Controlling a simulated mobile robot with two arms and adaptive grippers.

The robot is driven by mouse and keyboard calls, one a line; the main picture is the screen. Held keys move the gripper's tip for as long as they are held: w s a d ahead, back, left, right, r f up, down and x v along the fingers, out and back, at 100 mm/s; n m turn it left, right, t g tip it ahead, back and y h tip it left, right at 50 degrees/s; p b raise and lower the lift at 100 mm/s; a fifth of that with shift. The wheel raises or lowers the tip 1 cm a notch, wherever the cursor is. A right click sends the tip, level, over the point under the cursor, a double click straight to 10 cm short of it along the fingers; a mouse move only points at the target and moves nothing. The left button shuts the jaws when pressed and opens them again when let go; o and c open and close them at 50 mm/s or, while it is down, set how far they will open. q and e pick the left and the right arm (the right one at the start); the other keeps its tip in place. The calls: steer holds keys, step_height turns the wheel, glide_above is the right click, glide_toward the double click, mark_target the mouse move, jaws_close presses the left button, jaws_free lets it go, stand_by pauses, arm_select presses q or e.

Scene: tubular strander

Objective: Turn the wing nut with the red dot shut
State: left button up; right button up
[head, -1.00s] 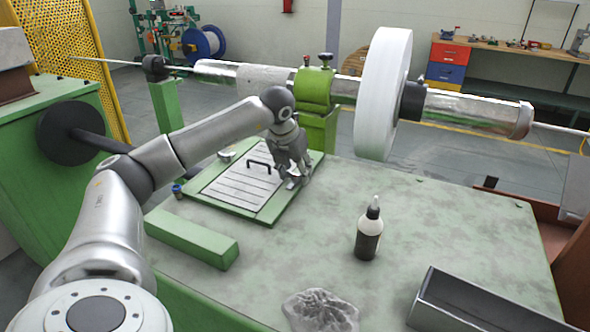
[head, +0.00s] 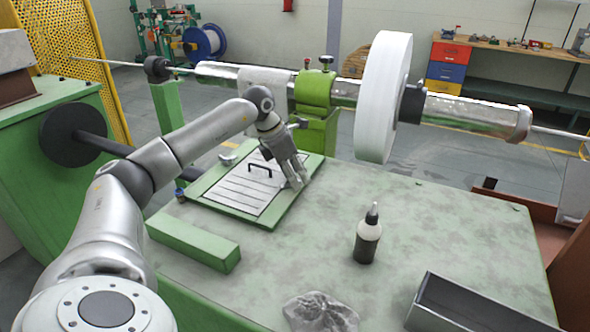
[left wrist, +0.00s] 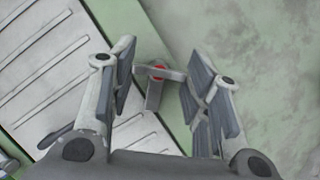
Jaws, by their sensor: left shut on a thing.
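The wing nut with the red dot (left wrist: 157,72) shows in the left wrist view, a grey metal piece with wings at the edge of a green frame. My left gripper (head: 296,184) points down at the right side of the slatted hatch (head: 240,190) in the head view. In the head view the fingers hide the nut. My right gripper is not in view.
The hatch has a black handle (head: 260,168). A dark bottle with a pale top (head: 367,240) stands on the green bench top (head: 420,215). A crumpled clear bag (head: 320,312) and a grey metal tray (head: 465,305) lie in front. A shaft with a white disc (head: 383,100) runs behind.

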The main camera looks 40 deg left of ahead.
arm_select(q)
steer(key=m+h+p, duration=0.1)
steer(key=m, duration=0.1)
steer(key=m+g+p, duration=0.1)
steer(key=m, duration=0.2)
steer(key=shift+w+a+r+h, duration=0.1)
steer(key=shift+w+r+h, duration=0.05)
steer(key=shift+h, duration=0.25)
steer(key=shift+m+g+h+p, duration=0.45)
steer(key=shift+m+g, duration=0.35)
steer(key=shift+m, duration=1.3)
steer(key=o, duration=1)
steer(key=v, duration=1.1)
steer(key=shift+a+r, duration=0.15)
steer(key=shift+r, duration=0.2)
